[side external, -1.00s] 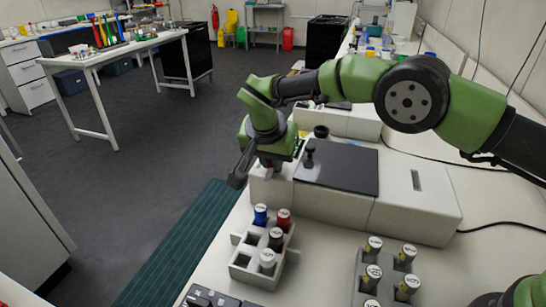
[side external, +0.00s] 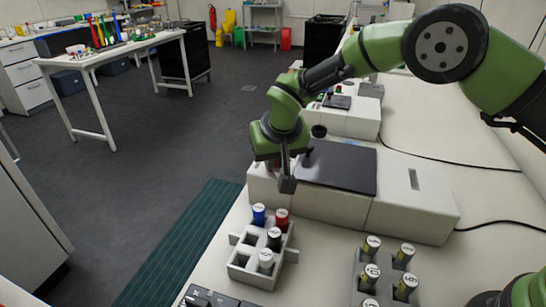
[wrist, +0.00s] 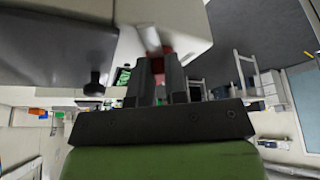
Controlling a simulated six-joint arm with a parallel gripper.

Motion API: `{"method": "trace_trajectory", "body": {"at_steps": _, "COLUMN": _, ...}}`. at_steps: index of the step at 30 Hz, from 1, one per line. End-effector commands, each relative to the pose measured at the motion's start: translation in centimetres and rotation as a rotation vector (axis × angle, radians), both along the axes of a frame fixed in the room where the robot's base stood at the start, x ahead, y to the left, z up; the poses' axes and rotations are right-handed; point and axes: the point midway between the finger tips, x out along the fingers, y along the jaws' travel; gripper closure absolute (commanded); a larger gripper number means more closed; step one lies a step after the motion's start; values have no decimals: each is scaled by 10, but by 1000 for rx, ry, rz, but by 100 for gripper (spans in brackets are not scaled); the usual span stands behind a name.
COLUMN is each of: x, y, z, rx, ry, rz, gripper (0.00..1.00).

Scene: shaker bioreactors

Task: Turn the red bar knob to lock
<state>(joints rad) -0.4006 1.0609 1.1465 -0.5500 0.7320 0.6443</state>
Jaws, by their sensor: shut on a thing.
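The red bar knob (wrist: 159,67) shows as a small red patch between my two dark fingers in the wrist view. My gripper (wrist: 160,72) is shut on it, and the fingers hide most of the knob. In the side view my gripper (side external: 273,166) points down at the left end of the white shaker bioreactor (side external: 335,205), where the knob is hidden behind my wrist. The bioreactor has a dark flat lid (side external: 340,168). Any lock marking is too small or hidden to read.
A small rack (side external: 248,273) with blue-, red-, black- and white-capped vials stands in front of the bioreactor. A grey rack (side external: 366,262) holds several yellowish vials at the right. A black knob (wrist: 94,86) stands beside my fingers. Another white device (side external: 352,120) is behind.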

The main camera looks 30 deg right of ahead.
Motion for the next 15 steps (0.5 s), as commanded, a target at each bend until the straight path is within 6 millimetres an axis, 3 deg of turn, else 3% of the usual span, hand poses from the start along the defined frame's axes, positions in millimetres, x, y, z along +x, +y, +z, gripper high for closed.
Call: {"method": "trace_trajectory", "body": {"at_steps": 15, "x": 0, "y": -6, "z": 1, "rx": 4, "ry": 0, "rz": 479, "gripper": 100}}
